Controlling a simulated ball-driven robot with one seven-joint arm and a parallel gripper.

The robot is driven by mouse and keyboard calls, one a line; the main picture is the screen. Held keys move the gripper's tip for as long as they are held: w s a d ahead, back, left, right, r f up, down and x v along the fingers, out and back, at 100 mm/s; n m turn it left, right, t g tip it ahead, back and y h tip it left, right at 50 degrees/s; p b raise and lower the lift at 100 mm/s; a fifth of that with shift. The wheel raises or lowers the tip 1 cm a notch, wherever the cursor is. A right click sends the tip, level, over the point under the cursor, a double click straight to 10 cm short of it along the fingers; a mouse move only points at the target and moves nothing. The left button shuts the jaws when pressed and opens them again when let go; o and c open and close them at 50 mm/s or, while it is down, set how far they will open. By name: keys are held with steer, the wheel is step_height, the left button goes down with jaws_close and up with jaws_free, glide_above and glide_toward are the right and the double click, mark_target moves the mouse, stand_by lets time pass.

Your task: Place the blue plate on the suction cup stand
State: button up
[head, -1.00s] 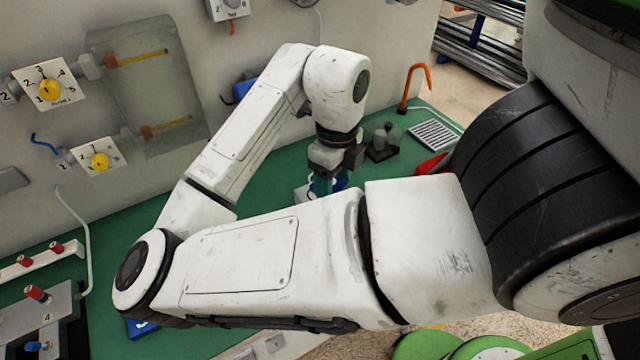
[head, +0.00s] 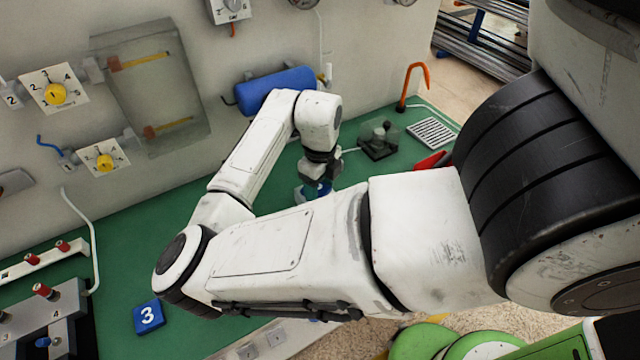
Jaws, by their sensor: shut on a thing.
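My gripper (head: 320,178) points down over the green bench, near the back wall, and is shut on a blue thing (head: 324,189). Only a small part of this thing shows below the fingers, so I cannot tell its full shape or whether it is the blue plate. A small pale thing (head: 300,195) shows just left of the fingertips, partly hidden. I cannot make out the suction cup stand for certain; my forearm hides part of the bench.
A blue cylinder (head: 275,88) lies along the wall behind my wrist. A dark fixture (head: 379,141), an orange hook (head: 412,84), a white grille (head: 433,132) and a red thing (head: 430,161) stand to the right. The green bench (head: 135,245) is clear at left centre.

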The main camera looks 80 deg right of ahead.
mark_target(320, 190)
steer(key=shift+f, duration=0.15)
steer(key=o, duration=1)
steer(key=shift+o, duration=0.2)
step_height(320, 190, up, 12)
steer(key=b, duration=0.1)
steer(key=shift+r, duration=0.2)
